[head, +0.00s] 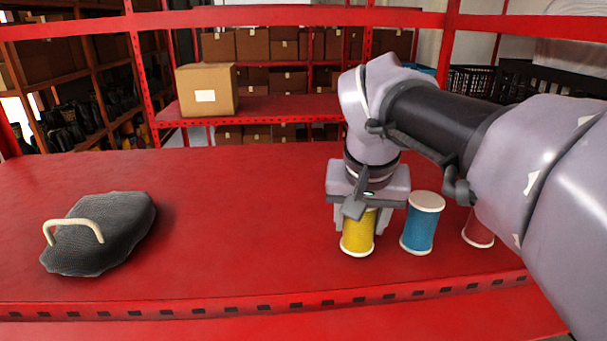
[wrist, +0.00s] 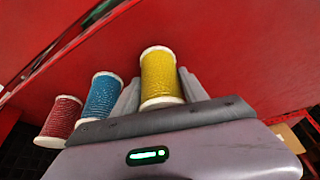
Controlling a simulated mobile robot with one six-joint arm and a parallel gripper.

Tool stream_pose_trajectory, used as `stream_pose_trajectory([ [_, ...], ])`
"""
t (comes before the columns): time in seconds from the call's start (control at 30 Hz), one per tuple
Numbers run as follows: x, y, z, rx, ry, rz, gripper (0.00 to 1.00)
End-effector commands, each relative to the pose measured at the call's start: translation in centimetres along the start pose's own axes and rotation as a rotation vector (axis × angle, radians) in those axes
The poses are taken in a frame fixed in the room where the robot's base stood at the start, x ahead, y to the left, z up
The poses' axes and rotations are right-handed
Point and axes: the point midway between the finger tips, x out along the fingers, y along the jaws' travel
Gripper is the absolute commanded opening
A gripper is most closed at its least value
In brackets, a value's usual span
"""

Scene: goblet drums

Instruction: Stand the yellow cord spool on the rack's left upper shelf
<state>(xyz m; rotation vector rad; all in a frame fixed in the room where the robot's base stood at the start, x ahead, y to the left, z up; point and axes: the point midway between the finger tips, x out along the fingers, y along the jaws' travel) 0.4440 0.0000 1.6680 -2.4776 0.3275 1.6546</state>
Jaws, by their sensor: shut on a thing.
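The yellow cord spool (head: 358,235) is upright, with pale end discs, over the right half of the red shelf (head: 240,210). My gripper (head: 360,220) comes down from above and is shut on it, one finger on each side. The yellow spool also shows in the wrist view (wrist: 160,75), between the two fingers (wrist: 160,88). Its top is hidden by my gripper in the head view. I cannot tell whether its base touches the shelf or hangs just above it.
A blue spool (head: 422,225) stands close to the right of the yellow one. A red spool (head: 478,230) is farther right, partly behind my arm. A dark grey bag (head: 110,235) with a cream handle lies at left. The shelf's middle is clear. A red beam crosses above.

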Motion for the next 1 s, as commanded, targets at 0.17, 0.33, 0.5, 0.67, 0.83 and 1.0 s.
stream_pose_trajectory([
  [0.17,0.7,0.0,0.3,0.0,0.001,0.0,0.05],
  [0.33,0.8,-0.1,0.3,0.0,0.001,0.0,0.05],
  [0.5,0.9,-0.1,0.4,0.001,0.001,0.0,0.74],
  [0.67,0.8,-0.1,0.4,0.001,0.001,0.0,0.74],
  [0.83,0.3,-0.1,0.2,0.001,0.001,0.0,0.74],
  [1.0,-4.3,-0.1,-0.2,0.001,0.003,-0.001,0.74],
])
